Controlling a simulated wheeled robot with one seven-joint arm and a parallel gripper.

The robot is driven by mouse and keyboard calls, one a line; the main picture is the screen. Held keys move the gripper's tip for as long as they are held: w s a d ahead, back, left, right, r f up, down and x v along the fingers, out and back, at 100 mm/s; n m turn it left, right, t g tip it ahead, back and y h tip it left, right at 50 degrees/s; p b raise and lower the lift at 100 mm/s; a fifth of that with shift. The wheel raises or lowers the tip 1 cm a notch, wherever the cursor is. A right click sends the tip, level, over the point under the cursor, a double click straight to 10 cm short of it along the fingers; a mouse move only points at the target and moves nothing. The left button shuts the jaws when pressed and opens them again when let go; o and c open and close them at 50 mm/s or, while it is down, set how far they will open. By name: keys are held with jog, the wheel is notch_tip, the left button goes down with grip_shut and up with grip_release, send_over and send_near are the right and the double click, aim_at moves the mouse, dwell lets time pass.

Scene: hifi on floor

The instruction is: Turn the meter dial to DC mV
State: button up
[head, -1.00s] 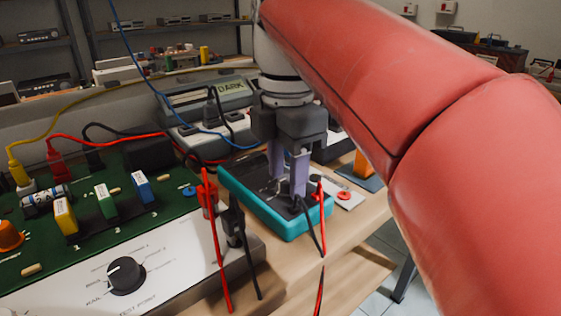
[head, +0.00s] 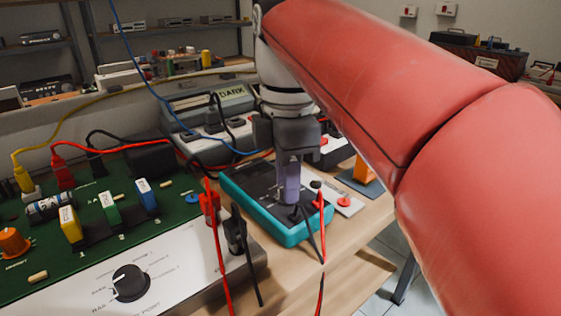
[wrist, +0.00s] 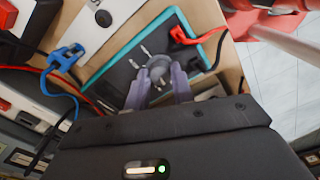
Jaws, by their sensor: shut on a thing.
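The meter (head: 295,236) is a dark-faced instrument with a teal case, lying face up on the wooden bench; it also shows in the wrist view (wrist: 119,56). My gripper (head: 289,198) points down over its face. In the wrist view its two purple-grey fingers (wrist: 160,76) are shut on the round grey dial (wrist: 158,63), one on each side. Pale marks ring the dial, but their lettering is too small to read, so I cannot tell the dial's setting. The fingers hide the dial in the head view.
Red and black leads (head: 323,222) plug into the meter's near end. A green circuit board (head: 100,232) with a knobbed front panel (head: 180,275) stands at left. A grey instrument reading DARK (head: 232,92) is behind. The bench edge drops away at right.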

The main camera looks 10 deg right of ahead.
jog(key=m+p, duration=0.1)
jog(key=m, duration=0.2)
jog(key=shift+r+m, duration=0.1)
jog(key=shift+m, duration=0.3)
jog(key=m, duration=0.3)
jog(key=shift+m, duration=0.3)
jog(key=m, duration=0.3)
jog(key=shift+m, duration=2.4)
jog(key=o, duration=1)
